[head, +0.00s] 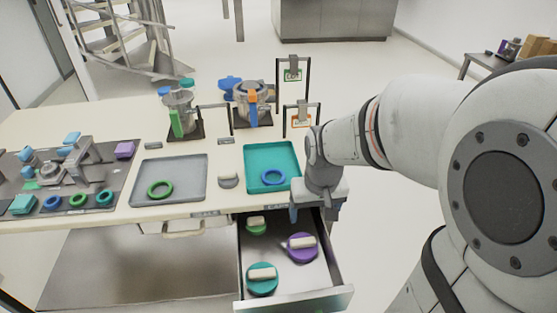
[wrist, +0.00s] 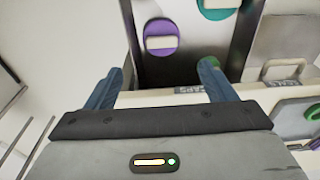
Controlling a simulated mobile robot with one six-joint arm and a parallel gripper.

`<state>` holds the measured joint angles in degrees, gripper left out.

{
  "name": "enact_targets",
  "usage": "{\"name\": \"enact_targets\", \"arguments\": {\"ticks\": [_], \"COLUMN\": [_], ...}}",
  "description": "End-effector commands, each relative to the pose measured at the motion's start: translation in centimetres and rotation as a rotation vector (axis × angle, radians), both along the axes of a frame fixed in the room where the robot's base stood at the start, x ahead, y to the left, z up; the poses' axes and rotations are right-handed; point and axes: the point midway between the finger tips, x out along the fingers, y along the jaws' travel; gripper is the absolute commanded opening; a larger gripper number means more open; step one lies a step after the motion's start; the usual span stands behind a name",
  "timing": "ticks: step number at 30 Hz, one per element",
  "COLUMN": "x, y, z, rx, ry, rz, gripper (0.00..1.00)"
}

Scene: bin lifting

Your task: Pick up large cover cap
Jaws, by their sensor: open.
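Three round caps with cream bar handles lie in the open drawer (head: 320,267): a teal cap (head: 262,286) at the front left, a purple cap (head: 302,255) at the right and a smaller-looking green cap (head: 257,230) at the back. I cannot tell for sure which is the large cover cap. My gripper (head: 314,212) is open and empty, above the drawer's back right part at the table edge. In the wrist view, the purple cap (wrist: 160,42) lies beyond the blue fingers (wrist: 163,72), apart from them, and the teal cap (wrist: 220,6) is cut off at the top.
The table above the drawer holds a teal tray (head: 283,154) with a blue ring and a grey tray (head: 190,165) with a green ring. Jug-like vessels (head: 180,112) and stands are behind.

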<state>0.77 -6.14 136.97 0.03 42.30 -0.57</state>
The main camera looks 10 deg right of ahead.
Motion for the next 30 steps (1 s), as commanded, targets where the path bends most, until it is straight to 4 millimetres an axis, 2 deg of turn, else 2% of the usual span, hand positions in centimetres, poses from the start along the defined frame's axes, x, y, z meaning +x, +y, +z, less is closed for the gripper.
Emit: {"name": "enact_targets", "arguments": {"ticks": [1,6,12,22,30], "x": [1.2,4.5,6.3,6.6,5.7], "y": [0.0,0.1,0.2,0.3,0.1], "z": [-1.7,-6.7,-10.7,-14.2,-17.8], "rx": [0.000,0.001,0.001,0.001,0.001], "ry": [0.028,0.079,0.113,0.123,0.125], "rz": [0.000,0.000,0.000,0.000,0.001], "gripper": [0.80,0.80,0.80,0.80,0.80]}}
